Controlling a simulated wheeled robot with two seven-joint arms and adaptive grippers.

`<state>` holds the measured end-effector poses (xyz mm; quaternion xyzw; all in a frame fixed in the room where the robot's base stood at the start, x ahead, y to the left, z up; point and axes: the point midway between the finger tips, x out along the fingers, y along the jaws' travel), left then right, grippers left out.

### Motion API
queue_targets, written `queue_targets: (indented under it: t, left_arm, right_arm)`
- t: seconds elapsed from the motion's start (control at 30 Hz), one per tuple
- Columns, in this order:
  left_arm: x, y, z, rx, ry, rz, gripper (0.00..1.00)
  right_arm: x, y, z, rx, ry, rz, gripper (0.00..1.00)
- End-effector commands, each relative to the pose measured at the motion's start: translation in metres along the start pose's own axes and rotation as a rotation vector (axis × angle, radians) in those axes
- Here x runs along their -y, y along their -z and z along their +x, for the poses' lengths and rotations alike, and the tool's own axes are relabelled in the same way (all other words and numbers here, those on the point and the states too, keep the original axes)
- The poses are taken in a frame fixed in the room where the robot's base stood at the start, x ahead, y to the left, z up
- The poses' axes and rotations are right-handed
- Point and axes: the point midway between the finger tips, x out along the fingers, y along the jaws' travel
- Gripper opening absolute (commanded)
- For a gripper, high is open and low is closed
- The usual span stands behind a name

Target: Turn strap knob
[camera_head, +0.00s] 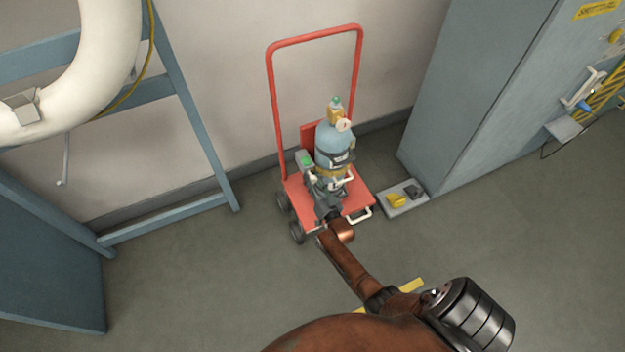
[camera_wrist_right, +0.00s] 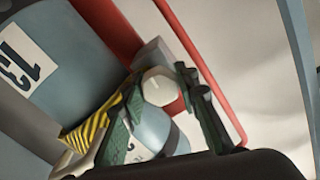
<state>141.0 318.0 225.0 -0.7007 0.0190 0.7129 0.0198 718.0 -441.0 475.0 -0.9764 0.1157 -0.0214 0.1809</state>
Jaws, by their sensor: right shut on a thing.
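A blue gas cylinder (camera_head: 334,143) with a yellow valve top stands upright on a red cart (camera_head: 358,198); its side with a white number label shows in the right wrist view (camera_wrist_right: 75,60). A pale, many-sided knob (camera_wrist_right: 160,86) sits between the fingers of my right gripper (camera_wrist_right: 161,80), low beside the cylinder, and the fingers are shut on it. In the head view my right gripper (camera_head: 322,190) reaches the cylinder's lower part from the front and hides the knob. My left gripper is not in view.
A grey cabinet (camera_head: 480,80) stands to the right. A small grey tray (camera_head: 410,206) with a yellow item lies on the floor beside the cart. A blue frame (camera_head: 190,110) and a thick white pipe (camera_head: 105,50) are at left. The floor left of the cart is clear.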

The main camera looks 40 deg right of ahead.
Motion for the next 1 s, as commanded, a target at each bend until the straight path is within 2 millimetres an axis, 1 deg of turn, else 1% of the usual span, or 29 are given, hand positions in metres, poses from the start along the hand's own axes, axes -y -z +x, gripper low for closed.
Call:
queue_targets:
  t: [0.2,0.6,0.63,0.73,0.77,1.0]
  left_arm:
    - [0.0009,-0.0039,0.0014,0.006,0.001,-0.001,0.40]
    - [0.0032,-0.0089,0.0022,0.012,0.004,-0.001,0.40]
    - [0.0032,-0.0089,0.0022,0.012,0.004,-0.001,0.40]
    - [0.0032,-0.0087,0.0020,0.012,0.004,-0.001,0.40]
    - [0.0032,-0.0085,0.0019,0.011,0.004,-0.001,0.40]
    - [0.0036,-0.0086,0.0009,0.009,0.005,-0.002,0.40]
  right_arm:
    - [-0.0002,-0.0016,-0.0008,0.003,0.000,0.040,0.04]
    - [-0.0003,-0.0015,-0.0007,0.003,-0.001,0.045,0.04]
    - [-0.0003,-0.0015,-0.0007,0.003,-0.001,0.045,0.29]
    - [-0.0003,-0.0013,-0.0007,0.002,-0.001,0.044,0.36]
    - [-0.0003,-0.0012,-0.0006,0.002,-0.001,0.044,0.37]
    - [-0.0002,-0.0005,-0.0008,0.001,0.000,0.044,0.37]
